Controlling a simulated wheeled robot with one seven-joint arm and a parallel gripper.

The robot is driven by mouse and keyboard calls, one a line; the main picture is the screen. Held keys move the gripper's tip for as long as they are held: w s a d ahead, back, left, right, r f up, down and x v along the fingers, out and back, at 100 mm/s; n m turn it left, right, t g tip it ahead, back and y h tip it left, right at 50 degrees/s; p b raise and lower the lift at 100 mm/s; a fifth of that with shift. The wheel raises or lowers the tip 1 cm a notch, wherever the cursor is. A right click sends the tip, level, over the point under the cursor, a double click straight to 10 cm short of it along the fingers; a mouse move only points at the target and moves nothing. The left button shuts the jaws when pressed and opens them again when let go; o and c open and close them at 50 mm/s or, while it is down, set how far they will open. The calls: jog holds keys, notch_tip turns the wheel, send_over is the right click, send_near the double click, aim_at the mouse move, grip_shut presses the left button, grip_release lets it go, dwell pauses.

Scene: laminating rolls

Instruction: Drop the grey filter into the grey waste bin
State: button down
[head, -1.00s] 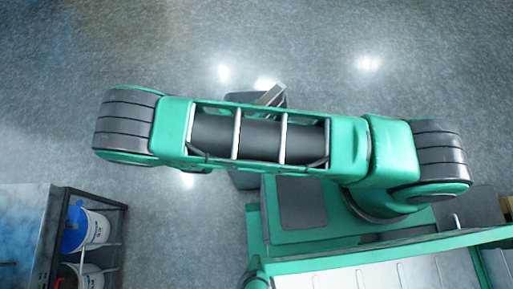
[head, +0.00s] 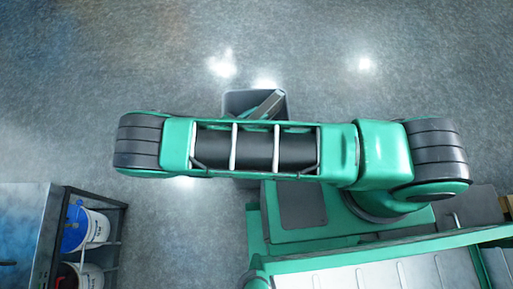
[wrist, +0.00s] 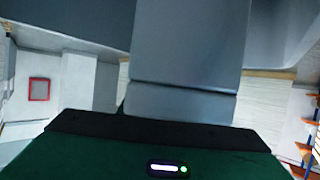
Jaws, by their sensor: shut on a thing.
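The grey waste bin (head: 232,101) stands on the floor behind my arm in the head view, partly covered by it. A slim grey tilted bar (head: 266,104) shows over the bin's opening and looks like the grey filter. My arm hides its lower end and my gripper there. In the wrist view my gripper (wrist: 183,92) is shut on a smooth grey block, seemingly the filter (wrist: 190,40), which runs out of the top of the picture. I cannot tell how far the filter is inside the bin.
A dark rack (head: 122,215) with white buckets (head: 92,228) stands at the lower left, beside a table (head: 25,225). Open floor lies behind and left of the bin. The wrist view shows pale walls and an orange rack (wrist: 305,150) at the right.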

jog(key=c, duration=1.2)
grip_release()
jog(key=shift+s+a, duration=0.1)
jog(key=v, duration=1)
jog(key=shift+s+a, duration=0.15)
jog(key=shift+a, duration=0.15)
jog(key=shift+r, duration=0.1)
